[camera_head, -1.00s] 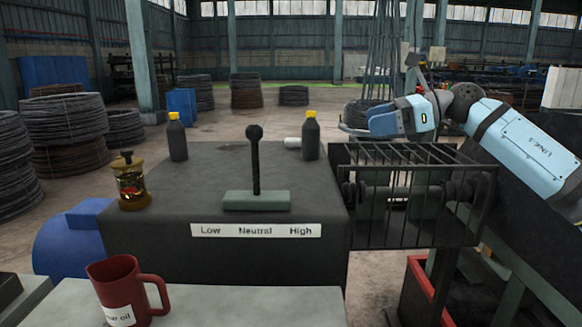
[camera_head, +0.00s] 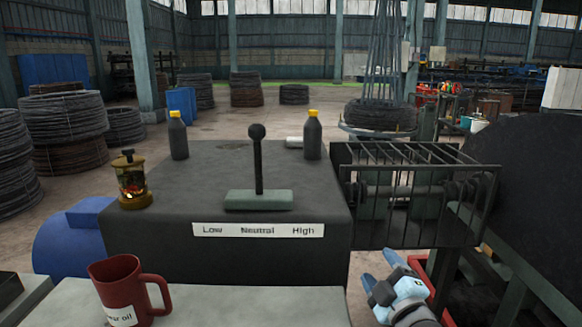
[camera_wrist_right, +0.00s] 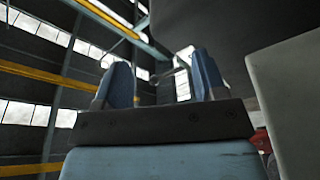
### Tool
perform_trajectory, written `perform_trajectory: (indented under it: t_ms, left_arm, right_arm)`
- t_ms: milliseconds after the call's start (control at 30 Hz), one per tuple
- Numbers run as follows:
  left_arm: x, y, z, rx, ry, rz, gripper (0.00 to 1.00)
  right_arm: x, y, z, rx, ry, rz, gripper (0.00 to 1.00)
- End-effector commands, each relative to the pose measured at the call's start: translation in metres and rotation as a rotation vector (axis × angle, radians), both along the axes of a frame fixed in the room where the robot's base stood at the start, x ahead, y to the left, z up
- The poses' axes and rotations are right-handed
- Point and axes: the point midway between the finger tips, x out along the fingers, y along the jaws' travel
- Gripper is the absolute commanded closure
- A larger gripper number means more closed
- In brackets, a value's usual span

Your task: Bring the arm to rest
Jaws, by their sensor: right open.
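My right gripper (camera_head: 382,270) is low in the head view, right of the grey bench and below the wire cage. Its blue fingers are apart and nothing is between them. The right wrist view shows the same open gripper (camera_wrist_right: 160,85) with the hall's roof and windows beyond. The lever (camera_head: 257,165) stands upright on its green base (camera_head: 258,200), above the Neutral mark on the label plate (camera_head: 258,230). The right gripper is well apart from the lever. My left gripper is not in view.
A red mug (camera_head: 118,290) stands on the near bench (camera_head: 240,308). A brass oiler (camera_head: 131,180) and two dark bottles (camera_head: 178,137) (camera_head: 312,136) stand on the gearbox top (camera_head: 210,165). The wire cage (camera_head: 420,205) and a large dark drum (camera_head: 540,190) are at the right.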

Motion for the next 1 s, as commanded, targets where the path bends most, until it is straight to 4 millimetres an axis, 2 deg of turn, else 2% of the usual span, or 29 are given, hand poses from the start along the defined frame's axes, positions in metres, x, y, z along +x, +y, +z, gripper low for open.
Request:
perform_trajectory:
  t_ms: [33, 167, 200, 300, 400, 600, 900, 967, 1000]
  left_arm:
    - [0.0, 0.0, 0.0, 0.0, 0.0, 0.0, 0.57]
    - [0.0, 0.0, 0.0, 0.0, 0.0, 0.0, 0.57]
    - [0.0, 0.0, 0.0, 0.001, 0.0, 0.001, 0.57]
    - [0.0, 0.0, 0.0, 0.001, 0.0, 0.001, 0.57]
    - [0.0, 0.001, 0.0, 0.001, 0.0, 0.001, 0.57]
    - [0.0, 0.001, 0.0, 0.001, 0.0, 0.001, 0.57]
    - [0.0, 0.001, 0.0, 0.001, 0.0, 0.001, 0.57]
    - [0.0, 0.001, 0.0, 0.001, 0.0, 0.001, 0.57]
    - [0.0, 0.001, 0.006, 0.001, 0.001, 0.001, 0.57]
  right_arm:
    - [-0.019, -0.01, -0.028, 0.081, 0.121, -0.046, 0.35]
    - [-0.073, -0.035, -0.092, 0.264, 0.426, -0.175, 0.35]
    - [-0.093, -0.042, -0.11, 0.317, 0.52, -0.218, 0.35]
    - [-0.143, -0.056, -0.148, 0.425, 0.735, -0.319, 0.35]
    - [-0.185, -0.064, -0.171, 0.498, 0.893, -0.398, 0.35]
    - [-0.25, -0.075, -0.197, 0.586, 1.115, -0.515, 0.35]
    - [-0.33, -0.083, -0.213, 0.666, 1.365, -0.657, 0.35]
    - [-0.346, -0.084, -0.214, 0.678, 1.411, -0.686, 0.35]
    - [-0.337, -0.081, -0.214, 0.682, 1.385, -0.664, 0.35]
